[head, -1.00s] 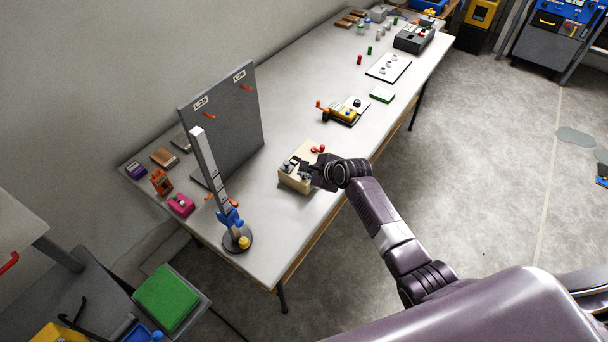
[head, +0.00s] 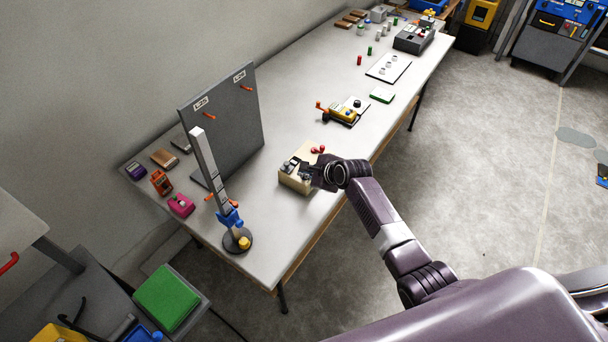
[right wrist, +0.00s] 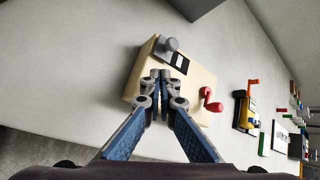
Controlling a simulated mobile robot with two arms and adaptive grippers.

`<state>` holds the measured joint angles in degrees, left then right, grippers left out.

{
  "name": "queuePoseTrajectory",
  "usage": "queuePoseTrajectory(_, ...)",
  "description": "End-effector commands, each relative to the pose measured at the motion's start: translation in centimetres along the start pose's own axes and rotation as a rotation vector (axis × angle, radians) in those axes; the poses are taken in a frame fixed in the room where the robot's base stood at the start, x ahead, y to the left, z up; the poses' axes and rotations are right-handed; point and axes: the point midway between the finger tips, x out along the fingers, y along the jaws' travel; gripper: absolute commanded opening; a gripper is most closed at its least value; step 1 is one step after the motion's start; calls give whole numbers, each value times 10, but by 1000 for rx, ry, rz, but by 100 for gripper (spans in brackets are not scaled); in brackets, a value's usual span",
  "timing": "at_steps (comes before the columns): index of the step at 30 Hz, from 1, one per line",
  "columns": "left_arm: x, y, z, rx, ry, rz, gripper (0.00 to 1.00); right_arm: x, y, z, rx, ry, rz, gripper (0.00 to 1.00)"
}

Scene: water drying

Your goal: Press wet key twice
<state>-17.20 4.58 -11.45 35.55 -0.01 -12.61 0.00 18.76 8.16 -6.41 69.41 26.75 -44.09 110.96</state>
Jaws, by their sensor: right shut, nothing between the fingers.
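The beige device box (head: 290,183) stands near the front edge of the long table, with dark parts on its top and a red crank beside them. My right gripper (head: 312,174) is at the box's top. In the right wrist view its fingertips (right wrist: 161,76) are together with nothing between them, over the box's face beside the panel. They hide what is under them, so key and contact cannot be told. My left gripper is not in view.
A grey upright board (head: 235,125) and a scale post with a round base (head: 236,240) stand left of the box. A yellow device (head: 343,113) stands farther along the table (head: 300,237). Clear table top lies between them.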

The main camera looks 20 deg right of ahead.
Motion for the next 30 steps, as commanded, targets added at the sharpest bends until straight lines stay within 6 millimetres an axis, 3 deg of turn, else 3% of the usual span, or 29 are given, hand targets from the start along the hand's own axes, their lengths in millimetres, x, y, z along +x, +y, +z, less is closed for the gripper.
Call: queuePoseTrajectory(30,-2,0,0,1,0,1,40,5,4,-4,1,0,1,0)
